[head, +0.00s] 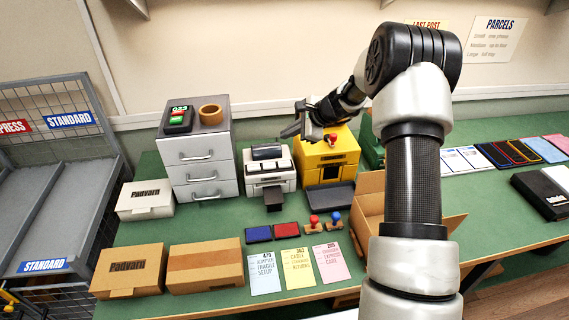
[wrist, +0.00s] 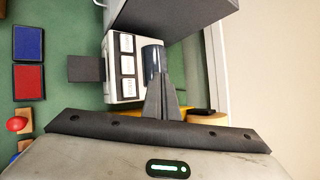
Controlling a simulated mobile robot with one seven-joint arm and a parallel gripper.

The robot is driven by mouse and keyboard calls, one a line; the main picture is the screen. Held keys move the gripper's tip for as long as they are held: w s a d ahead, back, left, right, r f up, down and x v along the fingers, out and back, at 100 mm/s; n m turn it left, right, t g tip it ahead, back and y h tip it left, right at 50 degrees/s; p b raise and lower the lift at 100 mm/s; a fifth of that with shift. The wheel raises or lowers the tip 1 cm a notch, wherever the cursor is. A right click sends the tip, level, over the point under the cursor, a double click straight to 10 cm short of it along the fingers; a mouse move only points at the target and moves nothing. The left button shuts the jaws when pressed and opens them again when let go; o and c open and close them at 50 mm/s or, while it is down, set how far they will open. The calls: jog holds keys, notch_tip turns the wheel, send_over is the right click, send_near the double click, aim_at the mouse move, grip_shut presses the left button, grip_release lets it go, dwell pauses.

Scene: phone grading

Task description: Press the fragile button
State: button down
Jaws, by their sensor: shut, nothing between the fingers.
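A white label printer (head: 282,182) with a dark roller stands on the green bench between the grey drawer unit and a yellow machine. In the wrist view the printer (wrist: 110,88) shows a row of three pale buttons (wrist: 127,65); their wording is too small to read, so I cannot tell which one is fragile. My gripper (head: 290,132) is shut and empty, above and behind the printer at its right. In the wrist view my gripper's closed fingertips (wrist: 161,78) overlap the roller's end, beside the button row. I see no contact with a button.
The grey drawer unit (head: 200,155) rises close on the printer's left. The yellow machine (head: 327,158) with a red knob stands on the right. Ink pads (head: 259,234), stamps, paper slips and cartons (head: 206,265) lie in front.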

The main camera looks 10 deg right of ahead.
jog(key=shift+f, duration=0.15)
jog(key=b, duration=0.5)
send_over(288, 165)
notch_tip(288, 165, down, 8)
jog(key=shift+w+f, duration=0.1)
jog(key=shift+f, duration=0.15)
jog(key=shift+f+b, duration=0.1)
jog(key=shift+b, duration=0.2)
dwell(1.3)
jog(key=shift+f+b, duration=0.35)
jog(key=shift+b, duration=0.1)
jog(key=shift+f+b, duration=0.45)
dwell(0.5)
dwell(0.3)
jog(key=shift+r+p, duration=0.5)
jog(key=shift+r, duration=0.4)
jog(key=shift+r, duration=0.1)
